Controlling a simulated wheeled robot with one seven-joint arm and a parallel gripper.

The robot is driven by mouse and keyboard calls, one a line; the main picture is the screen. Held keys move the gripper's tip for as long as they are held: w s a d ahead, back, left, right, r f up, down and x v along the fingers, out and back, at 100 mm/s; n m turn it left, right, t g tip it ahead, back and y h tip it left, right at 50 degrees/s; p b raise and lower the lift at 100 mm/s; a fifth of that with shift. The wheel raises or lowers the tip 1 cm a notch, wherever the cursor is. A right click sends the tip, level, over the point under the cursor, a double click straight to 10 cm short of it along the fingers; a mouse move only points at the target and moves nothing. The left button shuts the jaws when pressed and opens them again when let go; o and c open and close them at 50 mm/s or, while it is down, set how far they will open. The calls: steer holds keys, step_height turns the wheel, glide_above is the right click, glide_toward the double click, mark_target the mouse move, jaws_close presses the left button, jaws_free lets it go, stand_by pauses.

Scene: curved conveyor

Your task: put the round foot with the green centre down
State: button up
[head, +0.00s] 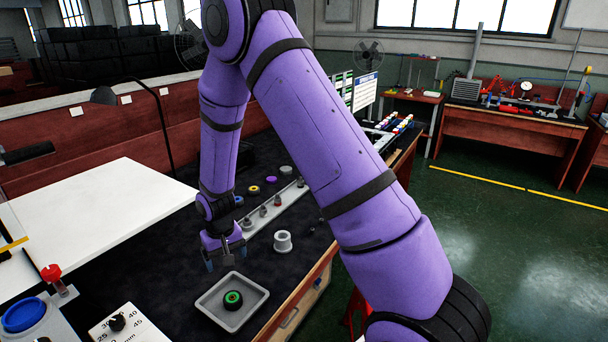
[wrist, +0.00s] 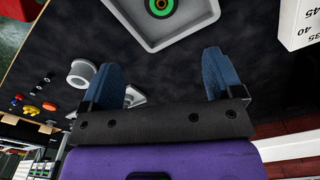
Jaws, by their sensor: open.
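The round foot with the green centre (head: 233,298) is a dark disc with a green ring. It lies in a shallow grey tray (head: 207,305) on the dark bench top. It also shows at the top edge of the wrist view (wrist: 160,6), inside the tray (wrist: 202,32). My gripper (head: 225,262) is above the bench, just behind the tray and apart from the foot. In the wrist view its two blue fingers (wrist: 166,80) stand wide apart with nothing between them.
A grey flanged cup (head: 283,242) stands right of my gripper. Behind it are a pale strip with several small parts (head: 276,212) and coloured rings, one yellow (head: 254,189). A dial box (head: 122,325) and a red-knobbed device (head: 52,275) stand at the left.

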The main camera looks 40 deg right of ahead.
steer(key=s+d+r+t, duration=0.15)
steer(key=s+r, duration=0.25)
steer(key=r, duration=0.9)
steer(key=s+d+r+t, duration=0.15)
steer(key=s+r, duration=0.25)
steer(key=r, duration=0.8)
steer(key=s+d+r, duration=0.1)
steer(key=s+r, duration=0.3)
steer(key=s, duration=0.3)
steer(key=s+d+r+t, duration=0.1)
steer(key=s+r, duration=0.3)
steer(key=s, duration=0.3)
steer(key=s+d+r+n+t, duration=0.1)
steer(key=s+r, duration=0.3)
steer(key=s, duration=0.3)
steer(key=shift+s+d+r, duration=0.3)
steer(key=shift+s+r, duration=0.05)
steer(key=shift+s, duration=0.05)
